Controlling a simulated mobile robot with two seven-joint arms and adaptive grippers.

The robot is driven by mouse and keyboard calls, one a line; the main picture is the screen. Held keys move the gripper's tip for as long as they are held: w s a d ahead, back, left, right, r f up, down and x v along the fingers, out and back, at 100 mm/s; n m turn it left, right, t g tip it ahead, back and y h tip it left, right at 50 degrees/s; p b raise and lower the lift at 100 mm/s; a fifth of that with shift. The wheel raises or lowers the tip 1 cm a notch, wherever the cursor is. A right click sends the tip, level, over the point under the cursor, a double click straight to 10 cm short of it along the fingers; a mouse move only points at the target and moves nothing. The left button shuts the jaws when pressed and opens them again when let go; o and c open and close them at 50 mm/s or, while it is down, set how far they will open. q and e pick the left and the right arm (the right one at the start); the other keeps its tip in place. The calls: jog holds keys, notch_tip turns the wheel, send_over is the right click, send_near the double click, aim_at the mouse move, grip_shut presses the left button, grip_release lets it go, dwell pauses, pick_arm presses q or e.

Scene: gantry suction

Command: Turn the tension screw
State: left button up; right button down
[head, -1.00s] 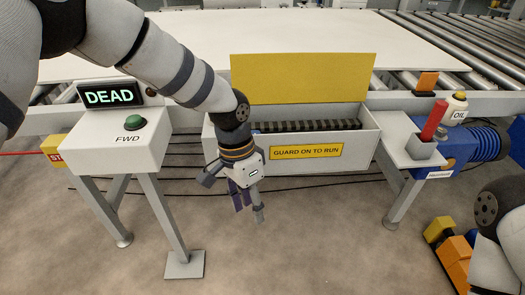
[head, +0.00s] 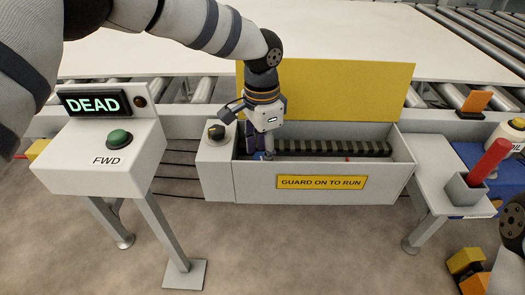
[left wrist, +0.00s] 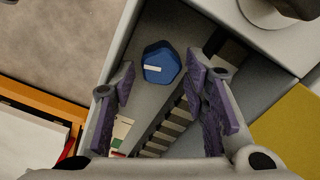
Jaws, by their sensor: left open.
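The tension screw, a blue hex knob with a white mark (left wrist: 161,63), shows inside the grey guard box (head: 315,190) in the left wrist view. My left gripper (head: 264,152) reaches down into the left end of the open box in the head view. Its purple fingers stand apart in the left wrist view (left wrist: 160,100), with the blue knob beyond and between them, apparently untouched. In the head view the knob is mostly hidden by the gripper. My right gripper is not in view; only part of that arm shows at the right edge.
The yellow guard lid (head: 330,90) stands raised behind the box. A striped belt (head: 335,147) runs along the box. A black rotary knob (head: 216,132) sits at its left end. A control stand with a DEAD display (head: 94,104) and green button (head: 119,138) is at left.

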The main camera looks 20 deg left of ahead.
pick_arm(q)
jog(key=shift+f, duration=0.45)
jog(key=c, duration=0.9)
jog(key=shift+r+n, duration=0.1)
jog(key=shift+n, duration=0.2)
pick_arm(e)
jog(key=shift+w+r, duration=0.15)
pick_arm(q)
jog(key=shift+w+r+n+p, duration=0.1)
jog(key=shift+n+p, duration=0.35)
jog(key=shift+n, duration=0.35)
jog(key=shift+n+p, duration=0.4)
jog(key=shift+n, duration=1.5)
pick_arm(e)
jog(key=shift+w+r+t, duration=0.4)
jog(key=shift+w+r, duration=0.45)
pick_arm(q)
jog(key=shift+a+f, duration=0.1)
jog(key=shift+f, duration=0.1)
